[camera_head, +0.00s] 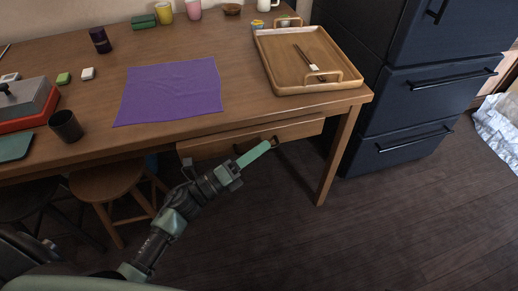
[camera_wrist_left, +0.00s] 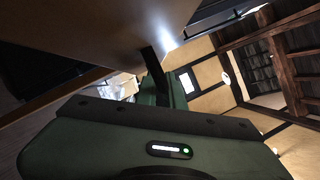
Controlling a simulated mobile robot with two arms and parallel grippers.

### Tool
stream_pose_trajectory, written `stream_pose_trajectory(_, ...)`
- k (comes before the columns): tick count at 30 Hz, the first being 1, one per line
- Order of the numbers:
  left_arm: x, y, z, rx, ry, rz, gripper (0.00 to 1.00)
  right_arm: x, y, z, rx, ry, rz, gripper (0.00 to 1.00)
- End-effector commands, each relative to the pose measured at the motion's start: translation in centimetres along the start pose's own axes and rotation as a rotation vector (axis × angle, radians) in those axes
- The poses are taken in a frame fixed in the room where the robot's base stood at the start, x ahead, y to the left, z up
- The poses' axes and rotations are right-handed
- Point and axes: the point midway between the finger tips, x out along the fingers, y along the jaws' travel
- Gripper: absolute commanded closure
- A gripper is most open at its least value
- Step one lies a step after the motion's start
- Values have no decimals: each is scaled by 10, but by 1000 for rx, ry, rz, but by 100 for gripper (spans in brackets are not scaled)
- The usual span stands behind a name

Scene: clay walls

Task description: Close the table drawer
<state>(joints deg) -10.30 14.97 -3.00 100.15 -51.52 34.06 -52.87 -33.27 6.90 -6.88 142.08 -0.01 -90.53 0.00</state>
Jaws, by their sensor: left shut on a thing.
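The table drawer (camera_head: 225,142) has a plain wooden front below the front edge of the wooden table (camera_head: 250,112). I cannot tell exactly how far out it stands. My left gripper (camera_head: 271,142) reaches from the lower left, with its green finger against the right part of the drawer front. It is shut at the small dark handle, which the fingers mostly hide. In the left wrist view the fingers (camera_wrist_left: 160,75) meet a brown wooden surface (camera_wrist_left: 85,40), and the held part is not clear. My right gripper is not in view.
A wooden tray (camera_head: 285,70) and a purple cloth (camera_head: 172,92) lie on the tabletop. A dark cup (camera_head: 66,126) stands near the front edge. A wooden stool (camera_head: 108,183) is under the table at left. A dark drawer cabinet (camera_head: 415,95) stands at right. The floor in front is clear.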

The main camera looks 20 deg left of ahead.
Motion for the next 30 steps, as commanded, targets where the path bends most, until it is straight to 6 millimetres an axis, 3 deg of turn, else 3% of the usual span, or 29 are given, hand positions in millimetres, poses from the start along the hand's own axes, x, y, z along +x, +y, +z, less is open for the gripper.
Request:
stream_pose_trajectory(16, 0, 2, 1, 0, 1, 1, 100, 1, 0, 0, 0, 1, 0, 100)
stream_pose_trajectory(24, 13, 26, 32, 3, 2, 2, 100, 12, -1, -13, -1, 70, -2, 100)
stream_pose_trajectory(30, 15, 28, 38, -1, -2, 3, 100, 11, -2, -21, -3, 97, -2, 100)
